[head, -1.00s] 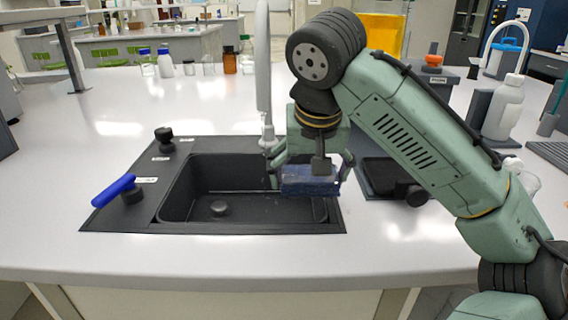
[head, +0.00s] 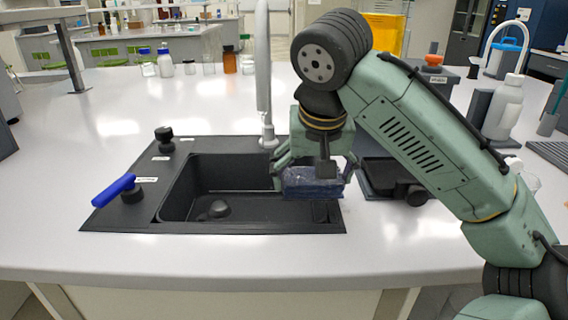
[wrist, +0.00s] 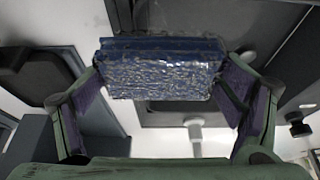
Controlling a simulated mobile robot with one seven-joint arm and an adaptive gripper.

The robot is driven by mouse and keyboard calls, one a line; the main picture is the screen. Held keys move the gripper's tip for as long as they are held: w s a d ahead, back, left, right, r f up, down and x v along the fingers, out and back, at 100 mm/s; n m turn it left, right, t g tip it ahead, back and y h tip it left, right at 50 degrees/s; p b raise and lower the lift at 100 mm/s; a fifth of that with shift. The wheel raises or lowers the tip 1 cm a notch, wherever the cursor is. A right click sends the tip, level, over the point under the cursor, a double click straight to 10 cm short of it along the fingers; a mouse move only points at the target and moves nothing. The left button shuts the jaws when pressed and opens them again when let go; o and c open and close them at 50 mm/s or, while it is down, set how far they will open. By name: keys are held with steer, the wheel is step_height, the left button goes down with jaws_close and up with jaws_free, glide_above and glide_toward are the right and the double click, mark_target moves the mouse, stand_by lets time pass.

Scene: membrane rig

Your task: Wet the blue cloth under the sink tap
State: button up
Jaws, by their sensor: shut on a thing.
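The blue cloth (head: 312,183), a folded block, is held between the fingers of my gripper (head: 314,176) over the right part of the black sink (head: 180,190). In the wrist view the cloth (wrist: 160,75) is dark blue with pale, glistening speckles, and a finger of my gripper (wrist: 160,90) is on each side. The grey sink tap (head: 264,80) stands behind the basin. Its outlet is left of the cloth and behind it, and I see no clear water stream. A blue lever (head: 114,190) is on the sink's left rim.
A black knob (head: 164,140) stands on the rim's back left corner. A dark tray-like unit (head: 385,178) lies right of the sink. A white wash bottle (head: 503,108) stands farther right. The counter (head: 70,150) is clear left of the sink.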

mark_target(323, 184)
stand_by(0.4)
steer(key=shift+s+d+r+p, duration=0.45)
steer(key=shift+r+p, duration=0.1)
steer(key=shift+p, duration=0.1)
steer(key=shift+s+d+r+p, duration=0.3)
steer(key=shift+s+r+p, duration=0.15)
steer(key=shift+r+p, duration=0.15)
steer(key=shift+s+d+r+p, duration=0.6)
steer(key=shift+s+r+p, duration=0.15)
steer(key=shift+p, duration=0.1)
steer(key=shift+s+d+r, duration=0.1)
steer(key=shift+s+d, duration=0.1)
steer(key=shift+s, duration=0.15)
